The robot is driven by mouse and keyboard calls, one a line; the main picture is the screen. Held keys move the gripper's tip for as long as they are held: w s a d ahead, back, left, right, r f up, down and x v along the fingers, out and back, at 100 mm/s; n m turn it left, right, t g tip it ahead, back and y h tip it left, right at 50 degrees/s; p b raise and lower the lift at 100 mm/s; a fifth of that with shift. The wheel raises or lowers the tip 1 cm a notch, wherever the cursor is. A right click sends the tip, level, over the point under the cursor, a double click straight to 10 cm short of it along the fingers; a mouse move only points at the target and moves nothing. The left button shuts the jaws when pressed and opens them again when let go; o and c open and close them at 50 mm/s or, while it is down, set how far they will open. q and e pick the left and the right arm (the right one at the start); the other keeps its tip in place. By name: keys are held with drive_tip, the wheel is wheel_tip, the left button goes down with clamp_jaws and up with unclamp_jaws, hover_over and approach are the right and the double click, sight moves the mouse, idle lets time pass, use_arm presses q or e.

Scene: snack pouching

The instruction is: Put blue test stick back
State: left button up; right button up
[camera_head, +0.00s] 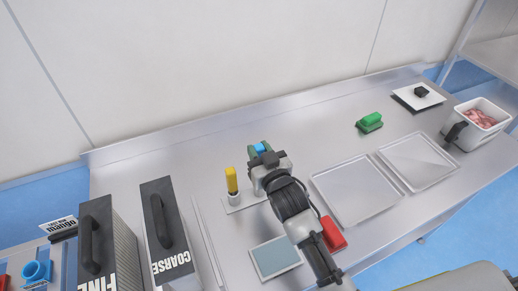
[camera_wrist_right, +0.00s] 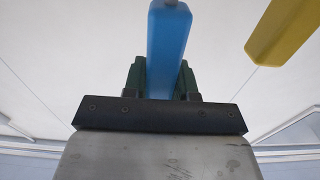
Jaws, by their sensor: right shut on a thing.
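The blue test stick (camera_head: 260,147) is between the fingers of my right gripper (camera_head: 258,156), which is shut on it. In the right wrist view the blue stick (camera_wrist_right: 168,45) stands up from between the dark green fingers (camera_wrist_right: 161,82). The yellow test stick (camera_head: 231,179) stands upright in a small round holder (camera_head: 233,198) on a metal base plate, just left of my right gripper. The yellow stick also shows in the right wrist view (camera_wrist_right: 285,30). My gripper and wrist hide the right part of the base plate and the blue stick's lower end. My left gripper is not in view.
Black boxes marked FINE (camera_head: 100,235) and COARSE (camera_head: 165,230) stand at the left. A blue-grey pad (camera_head: 275,257) lies in front. Metal trays (camera_head: 355,190), a red item (camera_head: 332,235), a green item (camera_head: 370,122) and a white bin (camera_head: 466,135) are to the right.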

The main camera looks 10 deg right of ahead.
drive_tip(key=shift+f+b, duration=1.55)
drive_tip(key=shift+f, duration=1.2)
drive_tip(key=o, duration=1.8)
drive_tip(key=shift+s, duration=0.1)
drive_tip(key=shift+s+d+p, duration=0.35)
drive_tip(key=shift+s+p, duration=0.35)
drive_tip(key=shift+s, duration=1.1)
drive_tip(key=shift+s+d+p, duration=0.4)
drive_tip(key=shift+s+p, duration=0.3)
drive_tip(key=shift+s, duration=1.05)
drive_tip(key=shift+s+d+p, duration=0.35)
drive_tip(key=shift+s+p, duration=0.35)
drive_tip(key=shift+s, duration=1.1)
